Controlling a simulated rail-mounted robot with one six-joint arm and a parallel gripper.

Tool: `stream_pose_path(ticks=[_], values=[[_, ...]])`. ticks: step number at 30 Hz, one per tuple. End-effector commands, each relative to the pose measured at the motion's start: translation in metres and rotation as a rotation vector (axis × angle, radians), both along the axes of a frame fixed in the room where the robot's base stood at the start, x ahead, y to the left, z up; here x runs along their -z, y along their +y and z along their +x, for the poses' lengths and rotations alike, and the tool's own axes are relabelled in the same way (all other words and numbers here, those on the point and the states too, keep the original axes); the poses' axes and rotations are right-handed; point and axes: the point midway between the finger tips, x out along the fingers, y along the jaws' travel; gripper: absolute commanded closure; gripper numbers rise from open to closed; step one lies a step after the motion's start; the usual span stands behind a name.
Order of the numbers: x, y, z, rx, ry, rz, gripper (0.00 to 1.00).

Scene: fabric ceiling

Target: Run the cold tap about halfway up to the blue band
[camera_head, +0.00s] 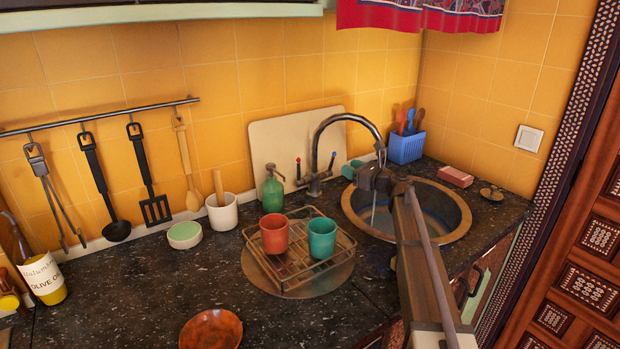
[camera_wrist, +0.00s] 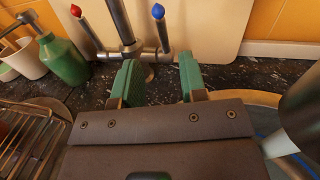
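The tap (camera_head: 316,185) stands behind the sink with its curved spout over the basin. Its cold lever has a blue tip (camera_wrist: 158,12) and stands nearly upright; the hot lever has a red tip (camera_wrist: 76,10) and leans left. A pale streak like running water (camera_head: 374,210) drops from the spout into the round sink (camera_head: 459,230). A bit of blue band (camera_wrist: 298,163) shows inside the sink in the wrist view; the water level is unclear. My gripper (camera_wrist: 160,82) is open and empty, its green fingers apart, in front of and below the cold lever.
A wire rack (camera_head: 290,262) with a red cup (camera_head: 274,234) and teal cup (camera_head: 322,238) stands left of the sink. A green soap bottle (camera_head: 272,190) stands left of the tap. A blue caddy (camera_head: 406,147) is behind the sink. A cream board (camera_head: 285,135) leans behind the tap.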

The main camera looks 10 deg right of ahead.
Motion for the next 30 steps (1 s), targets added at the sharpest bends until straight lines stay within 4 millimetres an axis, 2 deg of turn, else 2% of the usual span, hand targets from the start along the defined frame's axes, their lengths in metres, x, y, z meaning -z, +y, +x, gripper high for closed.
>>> stream_pose_path(ticks=[4,7,18,22,29,30], values=[[-0.003,0.0,0.003,0.006,0.006,0.02,0.61],[-0.003,0.008,0.013,0.004,0.005,0.018,0.61],[-0.003,0.061,0.075,0.002,0.004,0.015,0.61],[-0.003,0.068,0.082,0.003,0.004,0.015,0.61],[-0.003,0.069,0.082,0.003,0.004,0.014,0.61],[-0.003,0.069,0.082,0.003,0.004,0.014,0.64]])
